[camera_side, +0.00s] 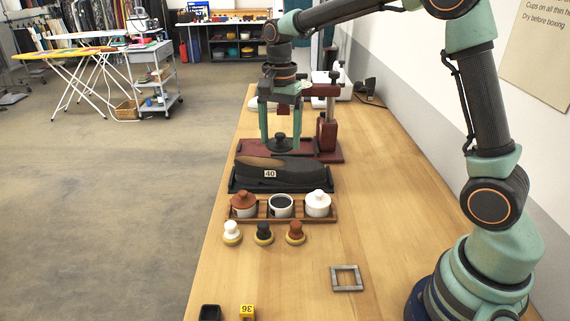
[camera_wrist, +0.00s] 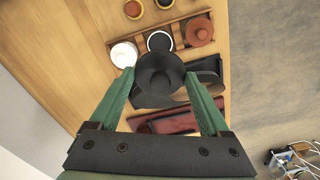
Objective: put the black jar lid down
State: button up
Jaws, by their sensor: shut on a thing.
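My gripper (camera_side: 281,138) is shut on the black jar lid (camera_side: 281,143), a dark disc with a knob. It holds the lid up behind the shoe form, in front of the maroon stand. In the wrist view the lid (camera_wrist: 160,75) sits between the two green fingertips. The open jar (camera_side: 281,207), white-rimmed with dark contents, stands in the middle of the wooden rack (camera_side: 331,211). A jar with a reddish-brown lid (camera_side: 244,204) is at its left and one with a white lid (camera_side: 317,203) at its right. In the wrist view the lid hides part of the rack.
A dark shoe form marked 40 (camera_side: 279,171) lies in a black tray behind the rack. A maroon stand (camera_side: 327,132) is behind it. Three small knobbed items, including a white one (camera_side: 232,231), stand in front. A grey square frame (camera_side: 346,279) lies at right front; bare wood surrounds it.

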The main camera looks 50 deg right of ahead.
notch_tip(320, 180, up, 3)
jog(key=shift+r, duration=0.2)
jog(key=shift+s+d+r, duration=0.1)
jog(key=shift+s+r, duration=0.1)
jog(key=shift+s, duration=0.1)
send_over(333, 238)
notch_tip(333, 238, down, 3)
notch_tip(333, 238, down, 20)
jog(key=shift+f, duration=0.15)
jog(key=shift+f, duration=0.1)
jog(key=o, duration=1.2)
jog(key=shift+c, duration=0.2)
